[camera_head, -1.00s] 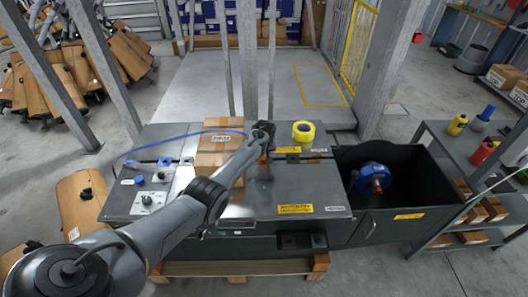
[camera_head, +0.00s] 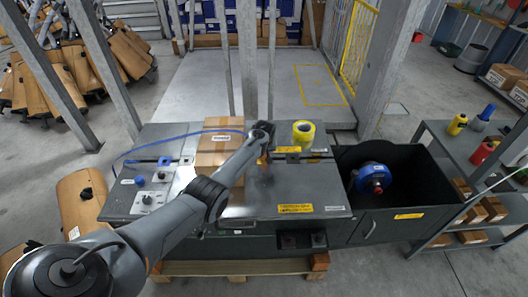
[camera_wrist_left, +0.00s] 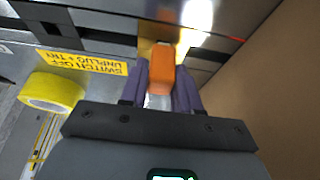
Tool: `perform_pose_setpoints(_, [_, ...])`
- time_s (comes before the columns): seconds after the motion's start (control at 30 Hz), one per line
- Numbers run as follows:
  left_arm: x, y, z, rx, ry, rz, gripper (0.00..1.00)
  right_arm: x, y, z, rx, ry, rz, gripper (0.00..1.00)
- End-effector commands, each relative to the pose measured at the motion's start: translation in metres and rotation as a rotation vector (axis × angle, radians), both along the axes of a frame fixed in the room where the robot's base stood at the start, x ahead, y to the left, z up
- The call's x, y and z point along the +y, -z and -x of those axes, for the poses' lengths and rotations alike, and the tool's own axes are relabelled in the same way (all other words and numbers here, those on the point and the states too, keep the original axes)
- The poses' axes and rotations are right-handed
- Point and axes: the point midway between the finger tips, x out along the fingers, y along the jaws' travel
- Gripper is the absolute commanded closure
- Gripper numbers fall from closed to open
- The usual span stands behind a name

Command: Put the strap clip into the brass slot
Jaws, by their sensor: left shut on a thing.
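My left gripper (camera_head: 263,156) is over the grey machine top, between the carton and the yellow tape roll. In the left wrist view, its two dark purple fingers (camera_wrist_left: 160,88) are shut on the orange strap clip (camera_wrist_left: 160,62), which has a pale part between the fingers. A brass-coloured patch (camera_wrist_left: 157,30), apparently the brass slot, lies just ahead of the clip's tip beside a bright glare. I cannot tell whether the clip touches it. In the head view the clip is a small orange patch, mostly hidden by the gripper. My right gripper is not in view.
A cardboard carton (camera_head: 219,142) stands left of the gripper, with the blue strap (camera_head: 185,135) running across it. A yellow tape roll (camera_head: 303,133) stands to the right. A dark bin (camera_head: 430,172) holding a blue reel (camera_head: 373,177) adjoins the machine's right side.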

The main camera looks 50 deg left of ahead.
Motion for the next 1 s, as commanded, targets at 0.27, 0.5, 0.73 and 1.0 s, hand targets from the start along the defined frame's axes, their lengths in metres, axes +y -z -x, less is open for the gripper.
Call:
perform_pose_setpoints(0.27, [0.0, 0.006, 0.0, 0.0, 0.0, 0.0, 0.95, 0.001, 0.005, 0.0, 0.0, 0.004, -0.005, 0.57])
perform_pose_setpoints(0.5, [0.0, 0.006, 0.0, -0.001, 0.0, -0.001, 0.43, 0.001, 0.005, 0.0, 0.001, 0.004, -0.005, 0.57])
perform_pose_setpoints(0.73, [0.0, 0.006, 0.0, 0.0, 0.0, 0.0, 0.39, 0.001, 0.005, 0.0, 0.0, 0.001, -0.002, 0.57])
perform_pose_setpoints(1.0, [-0.003, -0.004, 0.001, -0.001, 0.001, -0.001, 0.39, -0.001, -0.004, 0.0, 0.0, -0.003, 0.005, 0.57])
